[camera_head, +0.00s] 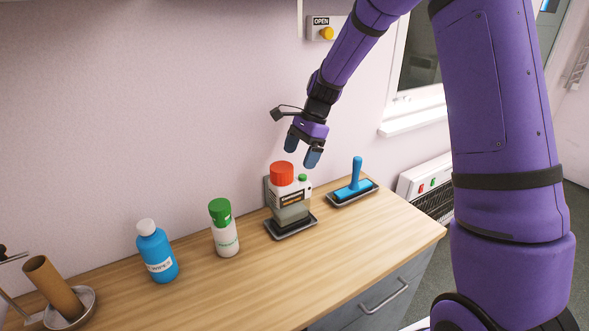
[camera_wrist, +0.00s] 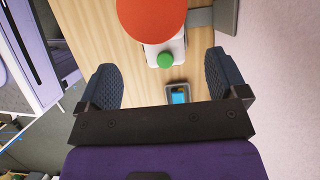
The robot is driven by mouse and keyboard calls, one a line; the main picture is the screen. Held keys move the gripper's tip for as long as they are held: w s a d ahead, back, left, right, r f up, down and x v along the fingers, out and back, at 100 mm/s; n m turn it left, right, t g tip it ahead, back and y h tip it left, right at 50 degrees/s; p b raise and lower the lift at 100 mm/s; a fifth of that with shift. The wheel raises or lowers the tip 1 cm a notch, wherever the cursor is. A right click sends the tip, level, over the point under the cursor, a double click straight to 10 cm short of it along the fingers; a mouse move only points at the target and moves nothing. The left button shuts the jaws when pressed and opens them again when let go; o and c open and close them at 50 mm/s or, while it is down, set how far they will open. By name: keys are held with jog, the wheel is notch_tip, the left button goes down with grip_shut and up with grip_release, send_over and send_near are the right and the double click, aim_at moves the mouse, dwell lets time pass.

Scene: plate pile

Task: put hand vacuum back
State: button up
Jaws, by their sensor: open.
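The hand vacuum (camera_head: 291,197) has a whitish upper body, a clear lower part, a big red knob and a small green button. It stands upright on a dark dock (camera_head: 293,229) with a grey back plate, on the wooden counter. In the wrist view its red knob (camera_wrist: 150,15) and green button (camera_wrist: 165,60) show at the top. My gripper (camera_head: 303,152) is open and empty, pointing down above the hand vacuum, apart from it. In the wrist view the fingers (camera_wrist: 162,75) are spread wide, with the green button between them in the picture.
A blue-handled tool (camera_head: 355,178) lies in a dark tray to the right. A green-capped bottle (camera_head: 225,230), a blue bottle (camera_head: 157,253) and a brown tube in a metal dish (camera_head: 55,289) stand left. The wall is close behind. The counter (camera_head: 370,232) is clear in front.

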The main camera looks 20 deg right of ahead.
jog(key=s+d+r+n+t+h, duration=0.25)
jog(key=s+r+n, duration=0.55)
jog(key=s+r, duration=0.9)
jog(key=s+d+r+n+t+h, duration=0.1)
jog(key=s+n, duration=0.3)
jog(key=s, duration=0.4)
jog(key=s+d+r+n+t+h, duration=0.1)
jog(key=s+n+t, duration=0.1)
jog(key=s, duration=0.6)
jog(key=shift+s+n, duration=0.25)
jog(key=shift+n, duration=0.65)
jog(key=shift+r+t, duration=0.1)
jog(key=shift+t, duration=0.15)
